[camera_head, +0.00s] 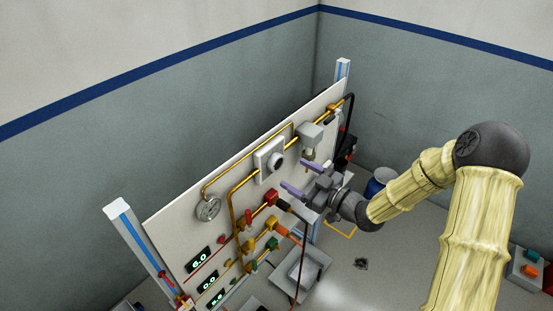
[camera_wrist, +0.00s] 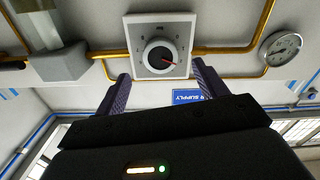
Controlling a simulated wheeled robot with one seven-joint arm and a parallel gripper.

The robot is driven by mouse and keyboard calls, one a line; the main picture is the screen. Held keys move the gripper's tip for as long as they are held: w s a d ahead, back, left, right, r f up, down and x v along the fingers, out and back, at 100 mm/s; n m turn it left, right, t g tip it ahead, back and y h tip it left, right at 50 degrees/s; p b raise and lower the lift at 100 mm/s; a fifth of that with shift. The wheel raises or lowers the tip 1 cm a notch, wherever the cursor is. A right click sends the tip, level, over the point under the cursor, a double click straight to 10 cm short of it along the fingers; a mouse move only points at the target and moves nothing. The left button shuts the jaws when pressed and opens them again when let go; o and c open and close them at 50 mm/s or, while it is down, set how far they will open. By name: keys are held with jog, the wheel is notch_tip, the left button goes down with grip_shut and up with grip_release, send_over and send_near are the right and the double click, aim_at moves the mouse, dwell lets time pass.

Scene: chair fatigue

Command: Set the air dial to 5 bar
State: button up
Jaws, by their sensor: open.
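The air dial (camera_head: 275,160) is a round dark-rimmed knob on a square white plate on the panel. In the wrist view my gripper (camera_wrist: 161,68) has one finger on each side of the dial's plate, apart from the knob. I see no contact.
A round gauge (camera_head: 208,208) sits left of the dial, joined by yellow pipes. Red, yellow and green valves (camera_head: 257,220) with hoses stick out below. Digital displays (camera_head: 198,260) read 6.0 and 0.0; the lowest is unclear. A grey block fitting (camera_head: 310,136) is right of the dial.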

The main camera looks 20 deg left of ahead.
aim_at(279, 165)
jog(key=p+x, duration=0.2)
jog(key=x, duration=0.6)
jog(key=shift+c, duration=0.4)
jog(key=c, duration=0.9)
